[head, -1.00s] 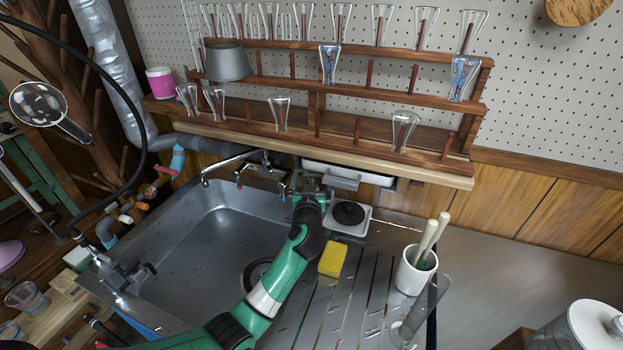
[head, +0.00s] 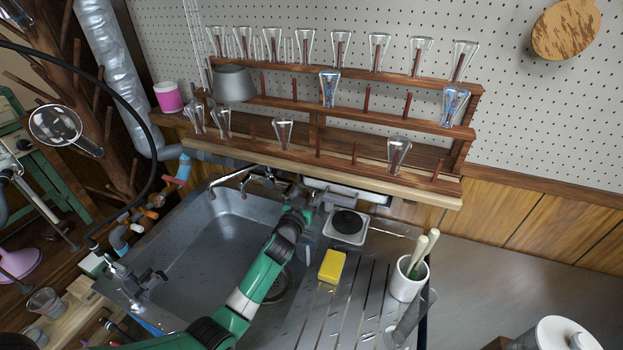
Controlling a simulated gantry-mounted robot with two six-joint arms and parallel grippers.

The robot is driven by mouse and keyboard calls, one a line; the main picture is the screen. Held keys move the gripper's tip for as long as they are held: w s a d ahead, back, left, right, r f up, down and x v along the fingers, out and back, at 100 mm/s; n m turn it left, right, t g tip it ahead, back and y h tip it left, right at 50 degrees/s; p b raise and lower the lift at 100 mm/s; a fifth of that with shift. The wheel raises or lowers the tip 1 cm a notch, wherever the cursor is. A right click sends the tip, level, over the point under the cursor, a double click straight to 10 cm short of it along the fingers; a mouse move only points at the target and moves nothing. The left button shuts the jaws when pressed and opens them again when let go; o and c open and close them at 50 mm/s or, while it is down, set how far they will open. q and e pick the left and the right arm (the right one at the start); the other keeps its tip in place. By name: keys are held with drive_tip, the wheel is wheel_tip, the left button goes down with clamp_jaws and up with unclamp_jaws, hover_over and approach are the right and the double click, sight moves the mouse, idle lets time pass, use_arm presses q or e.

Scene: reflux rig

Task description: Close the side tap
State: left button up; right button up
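A metal tap fitting with dark handles (head: 138,280) sits on the left edge of the steel sink (head: 205,245). A second tap (head: 238,182) with a long spout is at the back of the sink; I cannot tell for sure which is the side tap, or how its handles are set. My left arm, green and black, reaches over the sink from the lower left. My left gripper (head: 306,200) is at the back edge, right of the back tap and beside the small square plate unit (head: 346,226). Its fingers are small and partly hidden. My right gripper is not in view.
A yellow sponge (head: 331,266) and a white pot with brush handles (head: 407,280) are on the drainer. A wooden glass rack (head: 320,171) overhangs the back edge. A black hose (head: 147,110) arcs at the left.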

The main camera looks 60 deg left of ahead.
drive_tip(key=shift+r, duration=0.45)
use_arm(q)
drive_tip(key=o, duration=1.3)
drive_tip(key=shift+s+d, duration=0.25)
drive_tip(key=shift+s, duration=0.05)
drive_tip(key=p+v, duration=0.2)
drive_tip(key=v, duration=0.9)
drive_tip(key=shift+a, duration=0.1)
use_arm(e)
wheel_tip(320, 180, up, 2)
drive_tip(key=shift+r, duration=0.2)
